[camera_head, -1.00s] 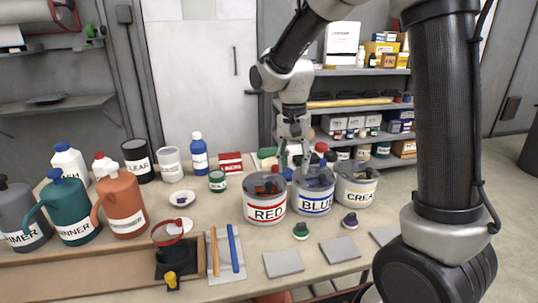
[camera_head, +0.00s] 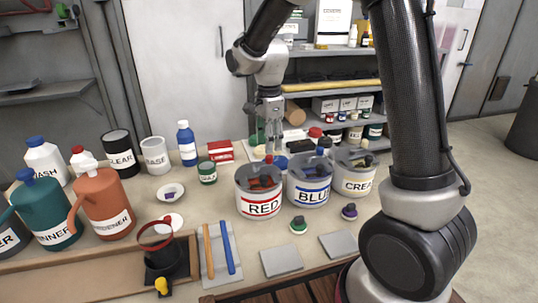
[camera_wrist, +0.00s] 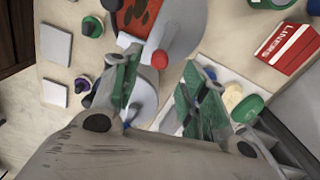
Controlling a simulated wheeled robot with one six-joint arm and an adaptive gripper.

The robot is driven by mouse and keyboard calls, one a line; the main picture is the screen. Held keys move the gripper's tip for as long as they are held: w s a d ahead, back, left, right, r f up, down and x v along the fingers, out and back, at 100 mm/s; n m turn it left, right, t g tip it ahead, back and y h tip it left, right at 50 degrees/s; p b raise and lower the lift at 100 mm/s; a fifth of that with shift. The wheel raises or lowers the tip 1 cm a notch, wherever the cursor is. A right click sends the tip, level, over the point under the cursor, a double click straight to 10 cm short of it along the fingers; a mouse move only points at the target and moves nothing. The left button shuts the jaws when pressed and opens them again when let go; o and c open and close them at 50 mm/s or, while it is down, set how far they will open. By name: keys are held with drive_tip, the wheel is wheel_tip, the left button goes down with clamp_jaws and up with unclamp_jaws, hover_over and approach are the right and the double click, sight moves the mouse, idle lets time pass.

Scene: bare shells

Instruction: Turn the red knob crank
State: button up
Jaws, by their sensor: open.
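The RED paint can (camera_head: 258,203) stands on the bench with a grey lid and red paint showing through it. A red knob crank (camera_head: 268,159) stands on this lid; its red knob also shows in the wrist view (camera_wrist: 159,60). My gripper (camera_head: 272,146) is open above and behind the RED can. In the wrist view my gripper (camera_wrist: 162,82) has its green-padded fingers spread, with the red knob beyond and between the tips. I see no contact with the knob.
The BLUE can (camera_head: 309,193) and CREAM can (camera_head: 354,182) stand close to the right. A red box (camera_head: 220,151) and green jar (camera_head: 207,173) stand to the left. Grey tiles (camera_head: 281,262) lie in front. Shelves (camera_head: 340,75) rise behind.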

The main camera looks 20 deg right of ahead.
sight(269, 155)
wheel_tip(269, 155, down, 5)
drive_tip(key=shift+f, duration=0.15)
clamp_jaws()
